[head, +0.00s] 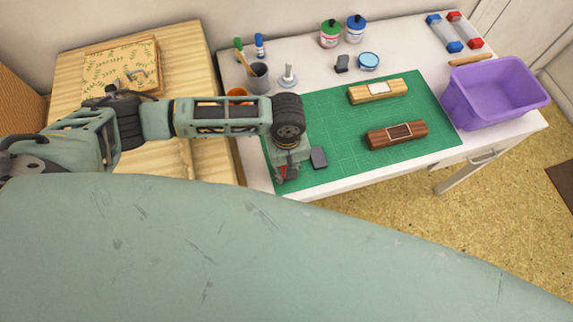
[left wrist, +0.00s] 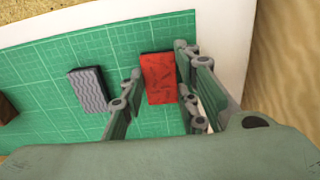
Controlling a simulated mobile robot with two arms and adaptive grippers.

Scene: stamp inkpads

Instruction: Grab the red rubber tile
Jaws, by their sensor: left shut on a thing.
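The red rubber tile (left wrist: 160,78) has a dark pattern on its top and sits between the fingers of my left gripper in the left wrist view. In the head view only a sliver of the tile (head: 283,172) shows, as my gripper hides the rest. My left gripper (head: 288,174) is low over the near left corner of the green cutting mat (head: 340,125), and its fingers (left wrist: 158,76) are shut on the tile from both sides. I cannot tell whether the tile is off the mat. My right gripper is in neither view.
A grey wavy-patterned tile (left wrist: 88,88) lies close beside, also in the head view (head: 319,157). Two wooden stamp blocks (head: 376,91) (head: 397,135) lie on the mat. A purple bin (head: 495,92) stands at the right. A grey cup (head: 258,78) and bottles (head: 331,33) stand behind.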

